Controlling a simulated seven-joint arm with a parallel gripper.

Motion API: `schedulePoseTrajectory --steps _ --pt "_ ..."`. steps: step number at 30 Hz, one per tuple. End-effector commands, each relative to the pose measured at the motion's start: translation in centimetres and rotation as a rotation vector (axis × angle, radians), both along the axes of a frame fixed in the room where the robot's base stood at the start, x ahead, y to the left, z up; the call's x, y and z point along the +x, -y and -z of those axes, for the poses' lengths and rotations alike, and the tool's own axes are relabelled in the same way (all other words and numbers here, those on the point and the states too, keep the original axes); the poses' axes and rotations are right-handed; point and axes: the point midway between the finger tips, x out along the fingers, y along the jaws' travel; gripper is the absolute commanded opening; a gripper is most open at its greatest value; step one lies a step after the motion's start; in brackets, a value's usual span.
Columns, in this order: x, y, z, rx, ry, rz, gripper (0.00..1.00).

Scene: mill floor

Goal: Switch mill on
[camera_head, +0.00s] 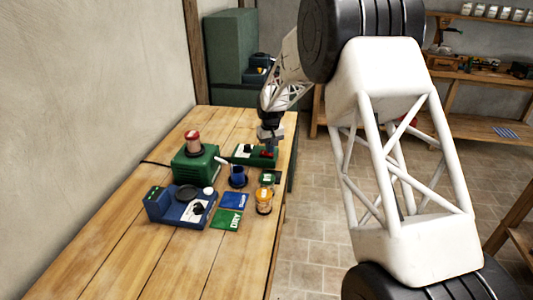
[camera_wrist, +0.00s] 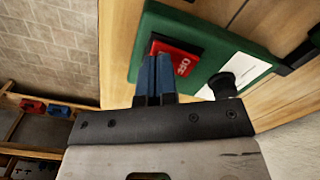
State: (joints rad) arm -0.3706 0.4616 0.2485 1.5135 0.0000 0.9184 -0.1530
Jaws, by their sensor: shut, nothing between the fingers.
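A green panel (camera_head: 242,152) lies at the far end of the wooden bench. A black knob (camera_wrist: 223,84) and a white label (camera_wrist: 240,69) are also on the panel. My gripper (camera_wrist: 155,57) is shut and empty, its blue fingertips overlapping the lower left edge of the red block. I cannot tell whether they touch it. In the head view my gripper (camera_head: 268,148) is above the panel's right part. A green machine (camera_head: 195,163) with a red-topped cup stands beside the panel.
Nearer on the bench (camera_head: 110,240) are a blue scale-like device (camera_head: 180,207), a blue cup (camera_head: 238,177), an amber jar (camera_head: 264,201), a blue card (camera_head: 235,200) and a green card (camera_head: 227,219) marked DRY. The bench's near part is clear. A wall borders its left.

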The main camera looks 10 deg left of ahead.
Motion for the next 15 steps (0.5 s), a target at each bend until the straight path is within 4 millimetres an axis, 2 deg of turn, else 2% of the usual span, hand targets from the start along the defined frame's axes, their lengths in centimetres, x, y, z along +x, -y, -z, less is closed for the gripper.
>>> schedulePoseTrajectory --steps 15 --pt "0.0 0.0 -2.9 0.000 0.000 0.000 0.00"
